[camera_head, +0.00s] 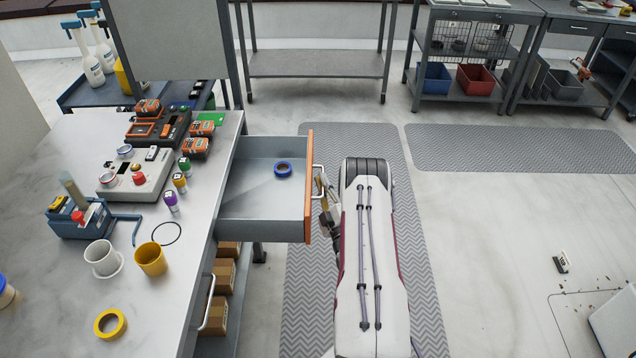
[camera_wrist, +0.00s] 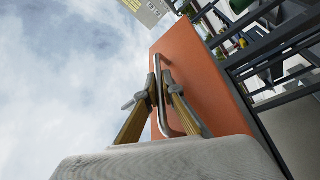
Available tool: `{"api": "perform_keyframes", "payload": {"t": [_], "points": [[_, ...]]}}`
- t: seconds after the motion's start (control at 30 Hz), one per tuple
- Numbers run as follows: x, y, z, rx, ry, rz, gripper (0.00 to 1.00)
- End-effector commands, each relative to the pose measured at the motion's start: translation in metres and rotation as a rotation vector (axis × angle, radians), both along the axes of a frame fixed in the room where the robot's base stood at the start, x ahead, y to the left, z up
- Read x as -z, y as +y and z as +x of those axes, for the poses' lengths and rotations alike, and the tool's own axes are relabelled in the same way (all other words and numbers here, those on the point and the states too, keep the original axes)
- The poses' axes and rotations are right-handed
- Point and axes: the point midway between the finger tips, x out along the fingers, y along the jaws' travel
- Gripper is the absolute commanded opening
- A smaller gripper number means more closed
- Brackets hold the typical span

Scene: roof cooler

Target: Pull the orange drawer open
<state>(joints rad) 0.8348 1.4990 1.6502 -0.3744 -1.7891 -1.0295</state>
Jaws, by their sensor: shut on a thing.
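The orange drawer (camera_head: 309,190) stands well out from the workbench in the head view, with its grey inside showing. Its orange front also shows in the wrist view (camera_wrist: 198,75). A metal bar handle (camera_head: 318,182) is fixed to the front. My gripper (camera_head: 325,196) is at the handle, partly hidden by my arm. In the wrist view its two fingers (camera_wrist: 162,98) are closed around the handle bar (camera_wrist: 161,95).
The workbench (camera_head: 60,315) left of the drawer carries cups, a yellow tape roll (camera_head: 110,323), small bottles and orange-black devices. Cardboard boxes (camera_head: 222,300) sit on a shelf below. A grey mat (camera_head: 300,300) covers the floor under my arm.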

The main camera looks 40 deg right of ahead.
Motion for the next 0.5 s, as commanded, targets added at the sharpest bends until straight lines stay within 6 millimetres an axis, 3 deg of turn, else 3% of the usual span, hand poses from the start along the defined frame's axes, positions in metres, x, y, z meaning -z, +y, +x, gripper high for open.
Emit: {"api": "perform_keyframes", "payload": {"t": [0.2, 0.27, 0.5], "points": [[0.0003, -0.0001, 0.0003, -0.001, 0.001, 0.0, 0.0], [0.0002, 0.0, 0.0004, -0.001, 0.001, 0.0, 0.14], [0.0001, 0.0, 0.0004, 0.0, 0.0, 0.0, 0.14]]}}
